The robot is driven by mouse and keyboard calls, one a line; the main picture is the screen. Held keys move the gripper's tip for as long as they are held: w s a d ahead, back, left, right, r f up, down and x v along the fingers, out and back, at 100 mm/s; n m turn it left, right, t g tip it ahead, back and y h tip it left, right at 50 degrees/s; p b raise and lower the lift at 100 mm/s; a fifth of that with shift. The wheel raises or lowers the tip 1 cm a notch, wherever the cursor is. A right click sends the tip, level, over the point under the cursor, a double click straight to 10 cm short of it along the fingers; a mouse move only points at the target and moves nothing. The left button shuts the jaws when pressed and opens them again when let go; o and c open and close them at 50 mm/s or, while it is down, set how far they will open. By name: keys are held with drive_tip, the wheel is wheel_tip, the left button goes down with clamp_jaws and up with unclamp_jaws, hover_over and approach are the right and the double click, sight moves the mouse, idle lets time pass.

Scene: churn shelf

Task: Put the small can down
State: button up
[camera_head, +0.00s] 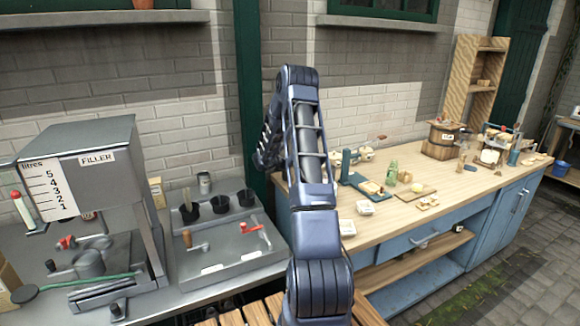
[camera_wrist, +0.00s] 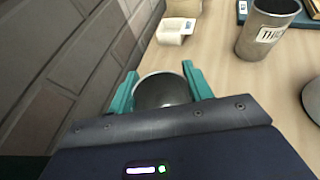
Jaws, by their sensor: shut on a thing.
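The small can (camera_wrist: 163,90) is a round grey metal vessel, seen from above with its rim and dark inside showing. My gripper (camera_wrist: 162,82) has teal fingers, one on each side of the can, and is shut on it. The can is over or on the pale wooden bench top (camera_wrist: 219,58), beside the brick wall. Its base is hidden, so I cannot tell whether it touches the wood. In the head view my arm hides the gripper and the can; the bench top (camera_head: 391,222) shows to the right of the arm.
A larger grey can with a partly readable label (camera_wrist: 268,28) stands to the right in the wrist view. The brick wall (camera_wrist: 60,65) is close on the left. Bare wood lies between block and larger can.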

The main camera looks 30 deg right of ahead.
drive_tip(key=shift+f, duration=0.45)
drive_tip(key=shift+f, duration=0.1)
drive_tip(key=o, duration=1)
